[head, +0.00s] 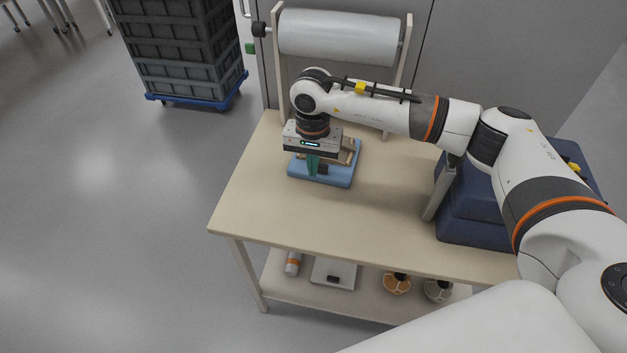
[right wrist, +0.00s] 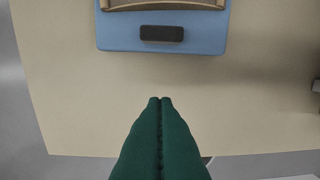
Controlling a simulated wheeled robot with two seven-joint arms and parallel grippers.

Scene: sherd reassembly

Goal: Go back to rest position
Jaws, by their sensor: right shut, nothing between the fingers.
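My right gripper (head: 312,172) points down over the front part of a blue tray (head: 342,182) on the tabletop. Its green fingers are pressed together and empty; they also show in the right wrist view (right wrist: 160,101), where the tips appear apart from the tray's front edge. The tray holds a small black block (right wrist: 161,33) near its front edge and a tan curved-edged piece (right wrist: 175,5) behind it, partly cut off by the frame. In the head view the wrist hides part of the tray. My left gripper is not in view.
The beige table (head: 270,205) is clear left and front of the tray. A film roll (head: 338,37) on an upright stand is behind. A dark blue bin (head: 470,215) and a grey post (head: 438,193) are at right. Small items lie on the lower shelf (head: 380,306).

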